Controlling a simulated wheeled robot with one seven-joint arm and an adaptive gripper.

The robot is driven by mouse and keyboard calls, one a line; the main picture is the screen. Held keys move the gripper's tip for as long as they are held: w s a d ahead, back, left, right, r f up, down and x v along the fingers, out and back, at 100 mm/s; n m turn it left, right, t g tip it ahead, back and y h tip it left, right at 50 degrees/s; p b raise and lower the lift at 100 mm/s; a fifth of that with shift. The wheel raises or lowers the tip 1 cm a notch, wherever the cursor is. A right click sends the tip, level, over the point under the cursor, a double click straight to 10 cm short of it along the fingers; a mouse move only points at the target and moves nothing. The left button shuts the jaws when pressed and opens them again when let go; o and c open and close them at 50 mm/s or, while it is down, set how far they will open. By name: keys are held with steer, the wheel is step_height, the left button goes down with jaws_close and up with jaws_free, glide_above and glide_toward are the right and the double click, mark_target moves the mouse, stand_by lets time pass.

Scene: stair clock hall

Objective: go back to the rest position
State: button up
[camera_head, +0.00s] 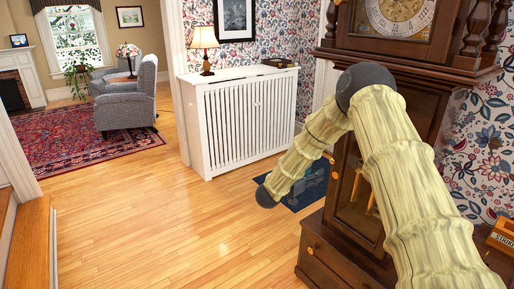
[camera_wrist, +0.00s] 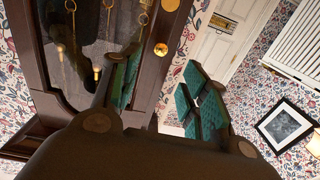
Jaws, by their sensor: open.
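My gripper (camera_wrist: 160,88) shows large in the wrist view, with its two teal-padded fingers spread apart and nothing seen between them. In the head view my sleeved arm bends down to the left in front of the tall clock, and I cannot make out the fingers clearly there. The dark wooden clock (camera_head: 317,242) stands at the right with its dial at the top.
A white slatted radiator cover (camera_head: 240,120) stands along the wall, bearing a lamp (camera_head: 204,42). A dark blue mat (camera_head: 312,190) lies on the floor near the clock. Wooden floor (camera_head: 160,215) is clear to the left. A box (camera_head: 502,238) sits at the right edge.

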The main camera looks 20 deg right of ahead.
steer(key=s+a+f+n+t+y+p, duration=0.1)
steer(key=s+a+f+n+y, duration=0.35)
steer(key=f, duration=0.45)
steer(key=s+a+f+n+t+y, duration=0.1)
steer(key=s+a+f+n+y, duration=0.1)
steer(key=s+a+f+y, duration=0.35)
steer(key=s+a+f+n+t+y+p, duration=0.15)
steer(key=s+a+f+n, duration=0.35)
steer(key=a+f, duration=0.5)
steer(key=s+a+f+g+y, duration=0.2)
steer(key=s+g, duration=0.1)
steer(key=s, duration=0.9)
steer(key=s+a+f+n+g+y, duration=0.1)
steer(key=s+a+f+g+y, duration=0.1)
steer(key=s, duration=1)
steer(key=s+a+f+n+g+y+p, duration=0.1)
steer(key=s+a+g, duration=0.3)
steer(key=s, duration=0.8)
steer(key=shift+s+f+y, duration=0.35)
steer(key=shift+f+y, duration=0.1)
steer(key=shift+f, duration=0.4)
steer(key=shift+n, duration=0.25)
